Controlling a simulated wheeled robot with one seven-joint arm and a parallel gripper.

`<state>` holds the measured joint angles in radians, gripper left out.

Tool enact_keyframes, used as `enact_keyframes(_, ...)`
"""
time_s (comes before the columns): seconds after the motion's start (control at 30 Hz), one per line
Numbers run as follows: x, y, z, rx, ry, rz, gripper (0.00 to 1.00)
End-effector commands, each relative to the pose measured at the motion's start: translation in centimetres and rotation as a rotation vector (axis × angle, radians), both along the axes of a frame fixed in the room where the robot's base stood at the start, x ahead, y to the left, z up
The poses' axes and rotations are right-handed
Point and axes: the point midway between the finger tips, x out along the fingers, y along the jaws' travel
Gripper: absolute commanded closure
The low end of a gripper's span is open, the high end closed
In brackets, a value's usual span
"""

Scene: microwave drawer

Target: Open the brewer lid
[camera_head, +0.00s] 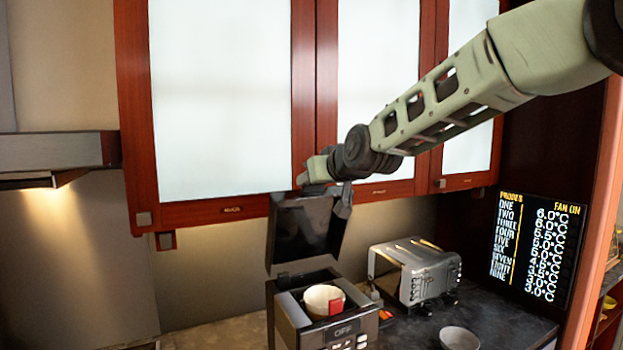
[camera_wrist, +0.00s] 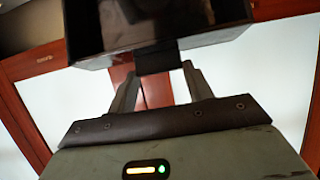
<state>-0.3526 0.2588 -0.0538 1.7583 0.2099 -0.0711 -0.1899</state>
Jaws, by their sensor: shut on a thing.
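The brewer (camera_head: 348,327) stands on the counter at the bottom middle of the head view, its top open and a white cup-like basket with a red part inside. Its display reads OFF. The dark brewer lid (camera_head: 300,230) stands raised, nearly upright, over the back of the body. My gripper (camera_head: 328,192) is at the lid's upper edge, just below the wall cabinets. In the wrist view, the lid (camera_wrist: 140,22) fills the top, and my gripper (camera_wrist: 160,70) is shut on a dark tab at its edge. The hinge is hard to make out.
Wall cabinets (camera_head: 220,100) with red-brown frames and pale panels hang close above and behind my gripper. A silver toaster (camera_head: 420,277) stands right of the brewer, with a grey bowl (camera_head: 459,338) in front. A dark probe display (camera_head: 538,250) is at the right.

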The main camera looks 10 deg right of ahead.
Motion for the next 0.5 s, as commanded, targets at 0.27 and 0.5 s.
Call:
enact_keyframes(0.27, 0.55, -0.38, 0.76, -0.004, 0.023, -0.002, 0.9)
enact_keyframes(0.5, 0.54, -0.34, 0.68, -0.004, 0.024, -0.001, 0.9)
